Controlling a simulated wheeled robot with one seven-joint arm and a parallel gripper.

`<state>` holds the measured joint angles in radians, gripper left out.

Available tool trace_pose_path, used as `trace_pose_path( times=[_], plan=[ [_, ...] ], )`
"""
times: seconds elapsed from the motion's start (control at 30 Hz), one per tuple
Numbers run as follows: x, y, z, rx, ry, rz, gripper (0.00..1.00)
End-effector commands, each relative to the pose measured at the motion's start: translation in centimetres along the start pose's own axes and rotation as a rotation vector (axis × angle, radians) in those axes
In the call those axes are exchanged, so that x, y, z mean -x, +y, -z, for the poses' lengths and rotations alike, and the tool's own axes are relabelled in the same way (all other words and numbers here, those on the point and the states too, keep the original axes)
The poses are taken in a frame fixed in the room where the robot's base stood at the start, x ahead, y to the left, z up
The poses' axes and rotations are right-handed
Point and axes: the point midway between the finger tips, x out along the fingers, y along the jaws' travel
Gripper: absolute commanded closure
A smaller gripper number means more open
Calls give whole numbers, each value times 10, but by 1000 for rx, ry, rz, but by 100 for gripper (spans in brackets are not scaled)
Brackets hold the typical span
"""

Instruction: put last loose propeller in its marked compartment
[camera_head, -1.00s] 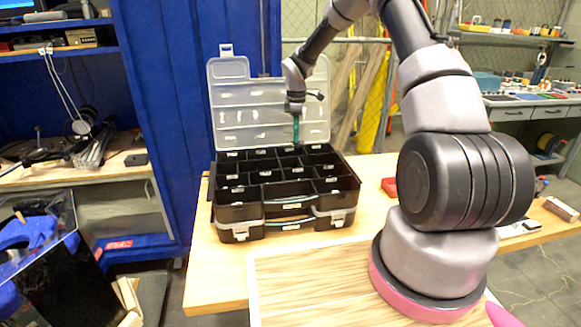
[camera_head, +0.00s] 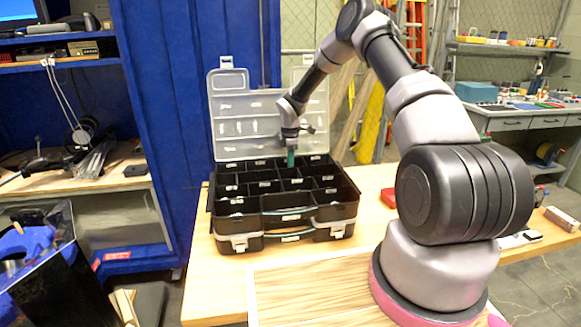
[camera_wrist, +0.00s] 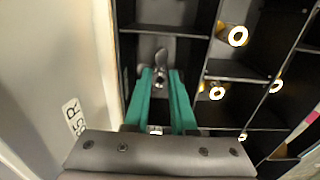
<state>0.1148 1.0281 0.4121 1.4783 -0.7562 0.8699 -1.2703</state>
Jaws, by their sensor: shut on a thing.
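The black organizer case (camera_head: 285,224) stands open on the wooden table, its clear lid (camera_head: 235,108) raised behind it. My gripper (camera_head: 291,160) points down at the back row of compartments, near the lid. In the wrist view its green fingers (camera_wrist: 160,80) are shut on a small grey propeller (camera_wrist: 161,57), held at the fingertips over or inside a dark compartment (camera_wrist: 190,15) along the lid side. How deep the propeller sits I cannot tell. In the head view the propeller is too small or hidden to make out.
Compartment dividers surround the fingers, and the lid (camera_wrist: 55,60) is close on the left in the wrist view. Several bright ring-shaped items (camera_wrist: 238,36) show in neighbouring compartments. A red object (camera_head: 389,197) lies right of the case.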

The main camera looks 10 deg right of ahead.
Motion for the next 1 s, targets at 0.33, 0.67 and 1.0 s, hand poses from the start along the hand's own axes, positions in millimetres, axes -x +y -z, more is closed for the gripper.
trace_pose_path(
  times=[0.33, 0.67, 1.0],
  plan=[
    [-5, 0, 0, -1, 0, 0, 100],
    [-4, 0, 0, -1, 0, 0, 63],
    [46, 1, 0, -3, 0, -4, 63]
  ],
)
